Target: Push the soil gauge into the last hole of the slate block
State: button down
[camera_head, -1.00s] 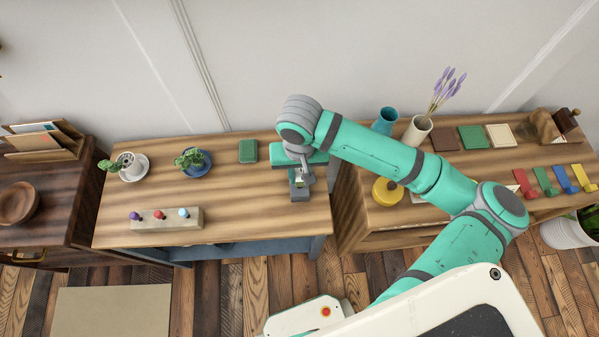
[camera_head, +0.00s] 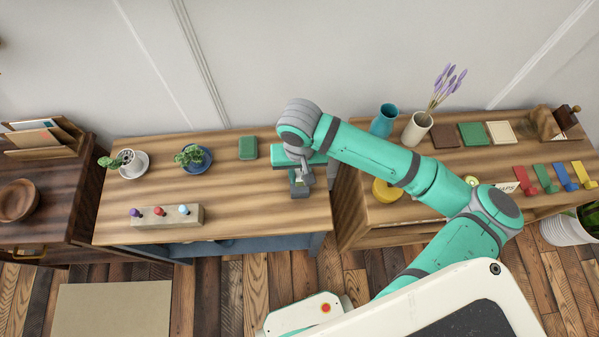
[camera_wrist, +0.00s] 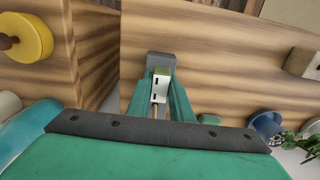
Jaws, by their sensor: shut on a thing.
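My gripper (camera_wrist: 160,100) points down over the right end of the middle wooden table. In the wrist view its teal fingers are shut on the soil gauge (camera_wrist: 159,88), a small white piece with dark slots and a yellow-green end. The slate block (camera_wrist: 160,59), dark grey, lies just beyond the fingertips; it also shows below the gripper in the head view (camera_head: 299,190). The gauge's lower end and the block's holes are hidden, so I cannot tell whether the gauge is in a hole.
A pale block (camera_head: 168,220) with purple, red and blue knobs stands front left on the table. Two potted plants (camera_head: 192,158) and a green box (camera_head: 248,148) stand behind. A yellow round object (camera_head: 385,191) is on the right-hand table. The table's middle is clear.

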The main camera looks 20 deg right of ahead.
jog(key=c, duration=1.5)
grip_release()
notch_tip(320, 180, up, 11)
jog(key=shift+f, duration=0.15)
jog(key=shift+r, duration=4.5)
